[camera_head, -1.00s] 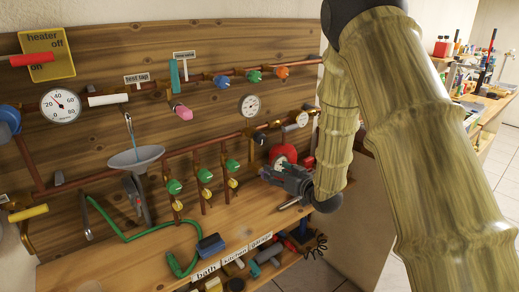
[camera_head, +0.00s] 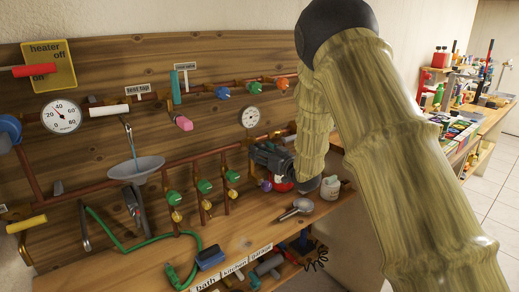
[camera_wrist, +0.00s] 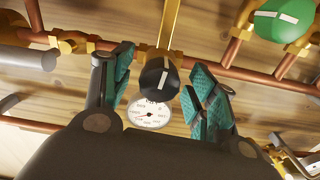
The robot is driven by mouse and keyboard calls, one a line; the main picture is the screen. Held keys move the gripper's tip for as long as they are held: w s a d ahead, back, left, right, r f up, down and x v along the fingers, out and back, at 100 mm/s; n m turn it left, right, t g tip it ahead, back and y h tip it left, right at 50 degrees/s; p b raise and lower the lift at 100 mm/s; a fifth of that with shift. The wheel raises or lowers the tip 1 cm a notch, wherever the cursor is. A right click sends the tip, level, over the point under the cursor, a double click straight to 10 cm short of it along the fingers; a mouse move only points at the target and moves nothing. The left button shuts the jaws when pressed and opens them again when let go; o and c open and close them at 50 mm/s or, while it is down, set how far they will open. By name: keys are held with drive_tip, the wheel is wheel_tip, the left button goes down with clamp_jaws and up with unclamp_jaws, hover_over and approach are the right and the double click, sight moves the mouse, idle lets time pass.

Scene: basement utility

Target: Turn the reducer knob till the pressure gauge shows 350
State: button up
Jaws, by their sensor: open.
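In the wrist view a black knob (camera_wrist: 160,76) with a white stripe stands between the teal-padded fingers of my gripper (camera_wrist: 158,82). The fingers are open, one on each side, with visible gaps to the knob. A small round white pressure gauge (camera_wrist: 148,114) shows below the knob in that view; its needle points to the lower left, and its figures are too small to read surely. In the head view my gripper (camera_head: 262,153) is at the panel's right part and hides the knob. A small white gauge (camera_head: 250,117) shows just above it.
Green valve knobs (camera_head: 204,186) line the pipes left of my gripper. A larger gauge (camera_head: 62,116) is at the far left. My arm hides the panel's right end.

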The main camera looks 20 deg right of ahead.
drive_tip(key=shift+x, duration=0.75)
drive_tip(key=c, duration=1)
drive_tip(key=shift+c, duration=0.2)
drive_tip(key=shift+f+n+b, duration=0.1)
drive_tip(key=shift+n+b, duration=0.2)
drive_tip(key=shift+n, duration=0.1)
drive_tip(key=shift+n+b, duration=0.55)
drive_tip(key=shift+n, duration=0.05)
drive_tip(key=n+b, duration=0.2)
drive_tip(key=n, duration=0.1)
drive_tip(key=shift+f, duration=0.1)
drive_tip(key=shift+n+b, duration=1.65)
drive_tip(key=shift+n, duration=0.45)
drive_tip(key=shift+d, duration=0.1)
